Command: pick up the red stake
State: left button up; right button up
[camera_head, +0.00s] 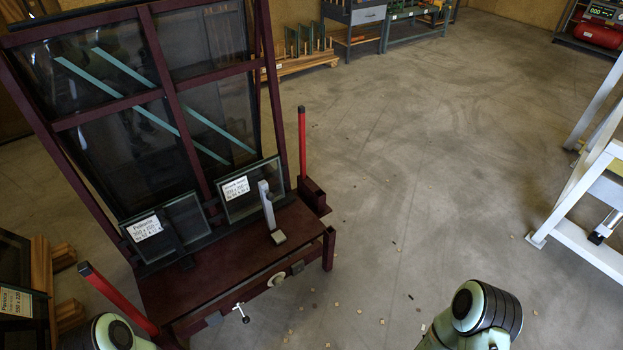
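Two red stakes with black tops show in the head view. One red stake (302,142) stands upright at the right side of the dark red tilting glass frame, its lower end at a dark red block (313,195). The other red stake (121,301) is at the frame's front left and looks slanted in the picture; its lower end is hidden near my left arm. Only rounded links of my two arms show at the bottom edge, left and right. Neither gripper is in view.
The glass frame (235,262) carries large panes and two small labelled panes (168,232). A grey clamp (268,208) stands on its ledge. A white metal stand (577,200) is at the right. The concrete floor (430,150) between is mostly clear, with small scattered chips.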

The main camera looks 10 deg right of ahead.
aim_at(301, 109)
jog(key=i+l, duration=0.2)
jog(key=i, duration=0.4)
jog(key=i+l, duration=0.15)
jog(key=i, duration=0.45)
